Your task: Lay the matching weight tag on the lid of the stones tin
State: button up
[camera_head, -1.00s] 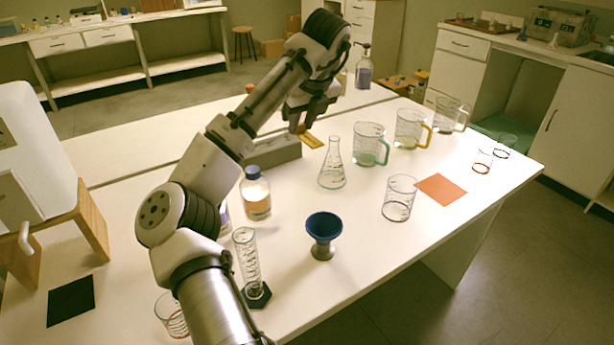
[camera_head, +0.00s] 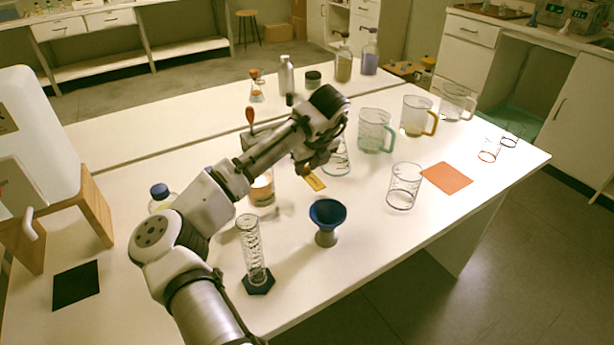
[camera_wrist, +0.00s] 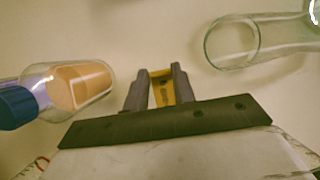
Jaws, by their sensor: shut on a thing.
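My gripper (camera_head: 312,170) is shut on a yellow tag (camera_head: 315,182), low over the near table, between the bottle with peach contents (camera_head: 262,190) and a conical flask (camera_head: 342,160). In the wrist view the tag (camera_wrist: 162,90) sits between the two dark fingers; its small print is not readable. The bottle (camera_wrist: 82,86) lies to their left and clear glass (camera_wrist: 235,42) to their right. I cannot pick out the stones tin for sure. A short dark-lidded jar (camera_head: 313,79) stands on the far table.
A blue funnel (camera_head: 327,215), a measuring cylinder (camera_head: 252,250) and a beaker (camera_head: 404,186) stand nearer the front. Handled jugs (camera_head: 374,130) stand behind right, near an orange mat (camera_head: 446,178). My arm hides part of the middle.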

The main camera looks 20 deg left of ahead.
aim_at(308, 175)
jog(key=shift+f, duration=1.95)
jog(key=shift+f, duration=0.1)
jog(key=o, duration=0.9)
